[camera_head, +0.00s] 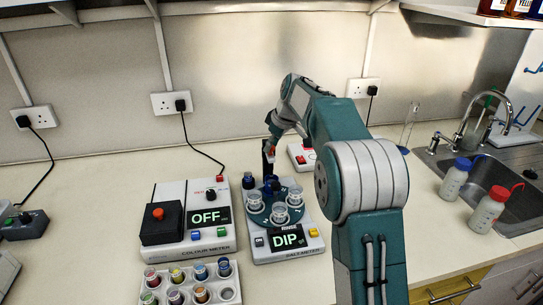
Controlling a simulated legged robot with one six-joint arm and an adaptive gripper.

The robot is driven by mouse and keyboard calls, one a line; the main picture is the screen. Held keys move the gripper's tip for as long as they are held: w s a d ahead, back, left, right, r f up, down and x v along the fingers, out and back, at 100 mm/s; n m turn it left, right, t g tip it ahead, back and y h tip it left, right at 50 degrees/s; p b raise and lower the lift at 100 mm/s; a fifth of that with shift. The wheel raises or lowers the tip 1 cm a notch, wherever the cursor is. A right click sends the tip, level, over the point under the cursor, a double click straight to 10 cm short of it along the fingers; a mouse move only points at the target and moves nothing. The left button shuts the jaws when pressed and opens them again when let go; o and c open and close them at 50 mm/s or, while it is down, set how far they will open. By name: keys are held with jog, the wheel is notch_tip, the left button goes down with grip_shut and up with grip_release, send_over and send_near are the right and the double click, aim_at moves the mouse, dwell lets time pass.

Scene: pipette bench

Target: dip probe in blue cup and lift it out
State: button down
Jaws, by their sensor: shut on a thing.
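A salt meter (289,256) with a lit "DIP" display stands on the bench, and a round turntable with several clear cups (279,213) sits on it. Dark blue shapes (270,186) show at the back of the turntable; I cannot tell whether one is the blue cup. Cups with blue tones (200,271) also stand in the front rack. My gripper (269,150) is behind and above the turntable, pointing down. It is shut on a small dark upright piece, seemingly the probe, whose lower end is hard to make out against the dark shapes.
A colour meter (205,249) reading "OFF" is left of the salt meter. A white rack (238,284) of coloured cups is in front. A blue-capped bottle (453,183) and a red-capped bottle (487,209) stand by the sink (510,188) at right. My arm hides some bench.

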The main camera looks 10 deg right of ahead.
jog(key=shift+r, duration=0.5)
jog(key=shift+c, duration=2)
grip_release()
jog(key=v, duration=1.1)
jog(key=shift+r, duration=0.3)
jog(key=shift+d, duration=0.1)
